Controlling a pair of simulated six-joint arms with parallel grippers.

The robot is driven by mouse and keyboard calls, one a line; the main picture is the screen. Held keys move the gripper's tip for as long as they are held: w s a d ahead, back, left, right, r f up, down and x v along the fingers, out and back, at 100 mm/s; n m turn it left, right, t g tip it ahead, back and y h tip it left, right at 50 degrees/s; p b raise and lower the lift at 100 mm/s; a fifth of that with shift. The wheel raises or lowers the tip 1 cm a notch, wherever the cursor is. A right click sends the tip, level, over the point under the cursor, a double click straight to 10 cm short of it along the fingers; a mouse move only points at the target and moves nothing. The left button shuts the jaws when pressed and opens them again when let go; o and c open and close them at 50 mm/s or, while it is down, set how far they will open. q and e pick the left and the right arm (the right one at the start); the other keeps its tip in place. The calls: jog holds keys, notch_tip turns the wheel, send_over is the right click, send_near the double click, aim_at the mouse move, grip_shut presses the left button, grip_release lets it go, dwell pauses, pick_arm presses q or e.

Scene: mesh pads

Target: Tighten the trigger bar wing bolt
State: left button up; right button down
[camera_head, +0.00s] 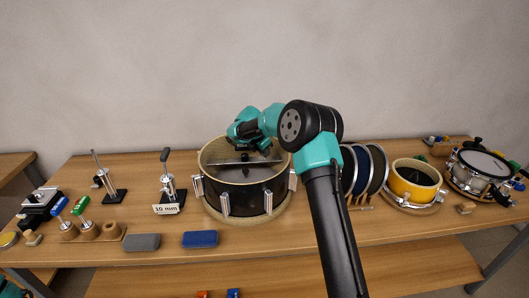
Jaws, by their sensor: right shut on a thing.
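A black drum shell (238,200) with silver lugs and a wooden rim stands on a round wooden base at the middle of the table. A dark bar (225,161) runs across inside its open top. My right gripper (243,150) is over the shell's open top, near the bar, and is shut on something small. The thing in its jaws is too small and hidden to make out, so I cannot tell the wing bolt apart. My right arm hides the right part of the shell's surroundings.
Left of the shell stand a clamp with a "10 mm" label (167,209), a blue block (200,239), a grey block (142,242) and screwdrivers in wooden holders. To the right are upright drumheads (376,169), a yellow drum (414,186) and a white-headed drum (487,164).

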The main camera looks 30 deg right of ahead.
jog(key=m+g, duration=0.1)
jog(key=m, duration=0.3)
jog(key=shift+m+g, duration=0.3)
jog(key=shift+g, duration=0.1)
jog(key=c, duration=1.2)
grip_release()
jog(key=shift+c, duration=0.2)
jog(key=v, duration=1.7)
jog(key=shift+r, duration=0.25)
jog(key=shift+w, duration=0.15)
